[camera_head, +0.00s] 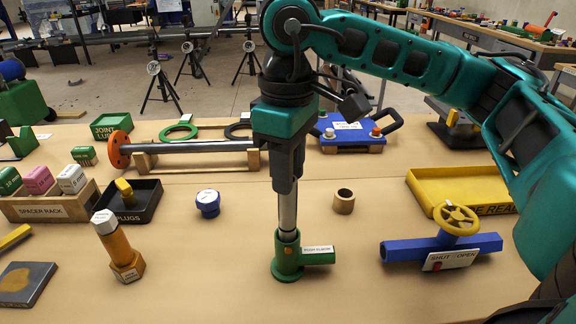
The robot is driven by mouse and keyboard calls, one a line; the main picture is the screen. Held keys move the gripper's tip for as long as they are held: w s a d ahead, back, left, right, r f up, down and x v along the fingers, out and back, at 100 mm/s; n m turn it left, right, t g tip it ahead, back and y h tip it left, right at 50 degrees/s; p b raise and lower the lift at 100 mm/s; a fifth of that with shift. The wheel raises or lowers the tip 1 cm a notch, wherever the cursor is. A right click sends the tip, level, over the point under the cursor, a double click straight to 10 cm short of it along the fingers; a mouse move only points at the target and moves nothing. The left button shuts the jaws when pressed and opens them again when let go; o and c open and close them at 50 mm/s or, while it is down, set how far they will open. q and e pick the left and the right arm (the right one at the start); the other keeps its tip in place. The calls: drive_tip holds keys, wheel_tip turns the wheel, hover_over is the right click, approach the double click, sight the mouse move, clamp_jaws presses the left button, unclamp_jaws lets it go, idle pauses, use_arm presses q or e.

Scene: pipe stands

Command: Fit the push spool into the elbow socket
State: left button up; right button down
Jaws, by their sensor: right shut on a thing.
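The push spool (288,212) is a silver metal cylinder held upright below my right gripper (285,185). My right gripper is shut on its upper part and points straight down. The green elbow (287,262) stands on the table with its side branch and a "PUSH ELBOW" label to the right. The spool's lower end meets the elbow's top socket, and the socket rim hides how deep it sits. The spool looks upright and in line with the socket. My left gripper is not in view.
A blue valve (440,247) with a yellow handwheel lies right of the elbow. A tan ring (344,201), a blue cap (208,203) and an orange post (117,248) stand nearby. A yellow tray (425,190) is at right. The table in front of the elbow is clear.

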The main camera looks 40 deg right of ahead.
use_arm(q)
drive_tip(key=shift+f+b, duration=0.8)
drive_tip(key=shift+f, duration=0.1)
use_arm(e)
drive_tip(key=shift+f, duration=0.95)
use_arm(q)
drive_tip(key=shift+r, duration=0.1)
use_arm(e)
drive_tip(key=c, duration=0.8)
unclamp_jaws()
drive_tip(key=shift+r, duration=0.1)
use_arm(q)
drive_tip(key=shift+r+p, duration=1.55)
drive_tip(key=shift+p, duration=0.1)
use_arm(e)
drive_tip(key=shift+r, duration=2.5)
use_arm(q)
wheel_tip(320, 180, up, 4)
drive_tip(key=p, duration=0.4)
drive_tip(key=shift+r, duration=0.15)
use_arm(e)
wheel_tip(320, 180, up, 13)
